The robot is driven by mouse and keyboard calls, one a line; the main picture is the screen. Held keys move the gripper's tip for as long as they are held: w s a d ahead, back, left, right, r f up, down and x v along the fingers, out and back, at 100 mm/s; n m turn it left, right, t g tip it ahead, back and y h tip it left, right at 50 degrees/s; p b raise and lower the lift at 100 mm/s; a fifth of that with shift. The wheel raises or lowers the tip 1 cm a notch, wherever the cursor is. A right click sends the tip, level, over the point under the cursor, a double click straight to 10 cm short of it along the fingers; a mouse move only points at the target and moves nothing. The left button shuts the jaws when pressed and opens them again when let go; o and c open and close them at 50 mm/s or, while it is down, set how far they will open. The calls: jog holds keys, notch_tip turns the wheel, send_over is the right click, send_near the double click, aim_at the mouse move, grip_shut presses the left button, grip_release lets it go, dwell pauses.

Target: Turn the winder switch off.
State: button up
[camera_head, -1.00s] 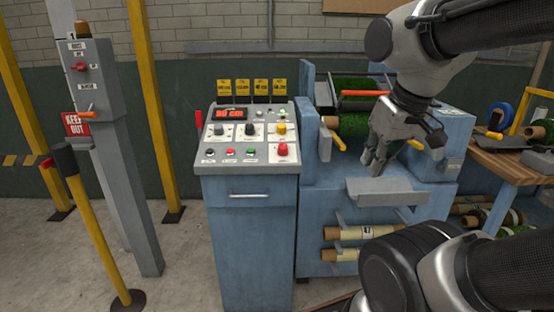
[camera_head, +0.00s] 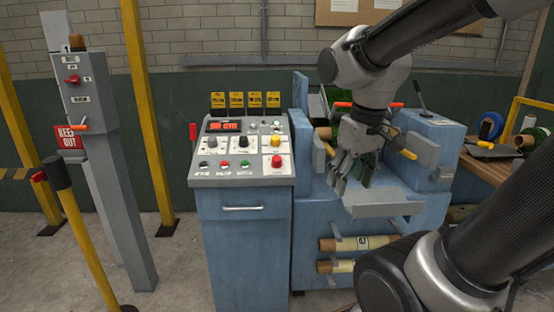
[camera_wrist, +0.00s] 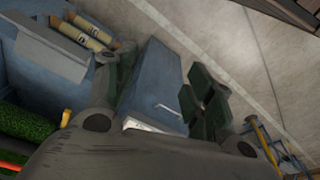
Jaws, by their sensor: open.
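The control console (camera_head: 243,185) is a blue cabinet with a sloped grey panel (camera_head: 240,150) on top. The panel carries a red display (camera_head: 224,126), several knobs, small buttons and a red mushroom button (camera_head: 276,161). Which control is the winder switch is too small to read. My gripper (camera_head: 352,188) hangs open and empty in front of the blue winding machine, to the right of the panel and apart from it. In the wrist view the cabinet (camera_wrist: 155,85) and its drawer handle show between the open fingers; the panel is mostly hidden.
Yellow tags (camera_head: 245,100) stand along the panel's back edge. A grey tray (camera_head: 378,203) juts from the machine below my gripper. A grey post with a switch box (camera_head: 85,90) and a yellow barrier post (camera_head: 88,240) stand at left. A bench (camera_head: 490,165) is at right.

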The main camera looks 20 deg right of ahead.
jog(key=w+a+f+m+h, duration=0.1)
jog(key=w+f, duration=0.3)
jog(key=w, duration=1)
jog(key=w+a+f, duration=0.2)
jog(key=w+f, duration=0.1)
jog(key=w, duration=1.1)
notch_tip(320, 180, up, 3)
jog(key=m+t, duration=0.2)
jog(key=m, duration=0.1)
send_over(277, 158)
jog(key=s, duration=0.2)
jog(key=x, duration=0.7)
jog(key=shift+a+f, duration=0.15)
jog(key=shift+a, duration=0.1)
jog(key=c, duration=1)
